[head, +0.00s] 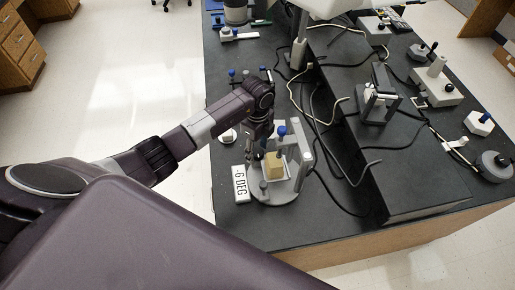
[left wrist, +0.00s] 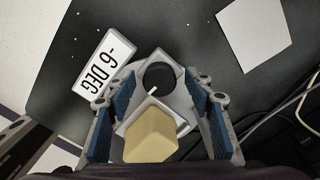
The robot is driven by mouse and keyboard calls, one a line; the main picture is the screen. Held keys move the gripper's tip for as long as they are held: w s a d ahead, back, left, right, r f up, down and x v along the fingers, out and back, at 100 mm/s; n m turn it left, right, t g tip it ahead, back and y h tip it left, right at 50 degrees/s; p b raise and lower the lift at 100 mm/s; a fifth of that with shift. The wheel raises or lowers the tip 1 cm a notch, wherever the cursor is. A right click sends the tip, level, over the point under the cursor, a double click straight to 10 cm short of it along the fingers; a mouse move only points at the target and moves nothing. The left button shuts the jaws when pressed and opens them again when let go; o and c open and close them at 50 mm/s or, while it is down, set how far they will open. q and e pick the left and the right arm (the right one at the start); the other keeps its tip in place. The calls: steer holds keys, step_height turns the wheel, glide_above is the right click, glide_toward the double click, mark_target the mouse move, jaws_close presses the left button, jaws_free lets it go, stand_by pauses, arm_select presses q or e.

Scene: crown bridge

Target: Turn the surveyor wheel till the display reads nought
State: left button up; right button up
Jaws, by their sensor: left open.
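The display (head: 240,184) is a white plate reading -6 DEG, left of a round grey base (head: 283,197). It also shows in the left wrist view (left wrist: 104,64). In that view a round black wheel (left wrist: 160,76) with a white mark sits between my left fingertips, and a tan block (left wrist: 151,136) lies nearer the camera. The tan block also shows in the head view (head: 273,167). My left gripper (left wrist: 155,97) is open, its blue-padded fingers apart on either side of wheel and block. In the head view the gripper (head: 259,150) hangs over the base. My right gripper is out of view.
A grey upright frame (head: 301,150) and a blue-topped knob (head: 282,131) stand close beside the gripper. Cables (head: 318,110) run across the black bench. Other instruments (head: 435,80) stand on the right. A white sheet (left wrist: 253,36) lies at the wrist view's upper right.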

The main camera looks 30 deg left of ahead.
arm_select(q)
steer(key=c, duration=1)
steer(key=shift+c, duration=0.8)
steer(key=shift+m, duration=0.4)
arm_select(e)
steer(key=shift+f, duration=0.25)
arm_select(q)
steer(key=shift+m+b, duration=0.85)
steer(key=shift+m, duration=0.15)
steer(key=m+b, duration=0.2)
steer(key=m, duration=0.2)
steer(key=shift+w+f+m+b, duration=0.1)
steer(key=shift+m+b, duration=0.2)
steer(key=shift+b, duration=0.1)
steer(key=m+b, duration=0.2)
steer(key=m, duration=0.2)
steer(key=shift+b, duration=0.35)
steer(key=shift+m+b, duration=0.6)
steer(key=shift+m, duration=0.3)
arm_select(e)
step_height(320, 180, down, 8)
arm_select(q)
steer(key=shift+r, duration=0.2)
